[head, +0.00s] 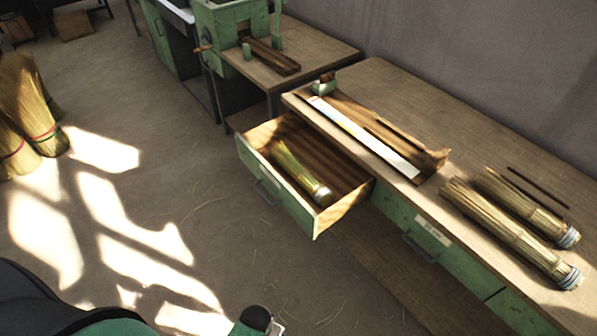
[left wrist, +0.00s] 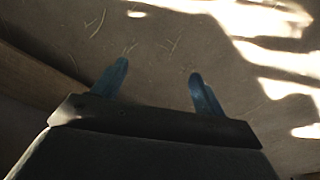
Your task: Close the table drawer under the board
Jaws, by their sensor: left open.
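The table drawer (head: 326,215) stands pulled well out from under the worktable, with its pale green front and dark handle (head: 266,192) facing the floor space. A small straw bundle (head: 297,174) lies inside it. A wooden board (head: 435,160) with a long white strip lies on the tabletop above the drawer. In the left wrist view my left gripper (left wrist: 158,70) is open, with two blue fingers spread over bare floor and nothing between them. In the head view only part of my arm shows at the bottom edge, away from the drawer. My right gripper is out of view.
The worktable (head: 480,130) also carries two straw bundles (head: 512,232) and a thin dark rod (head: 538,187). A closed drawer (head: 430,238) sits to the right. A green machine (head: 225,35) stands behind. Straw brooms (head: 30,105) stand left. The floor before the drawer is clear.

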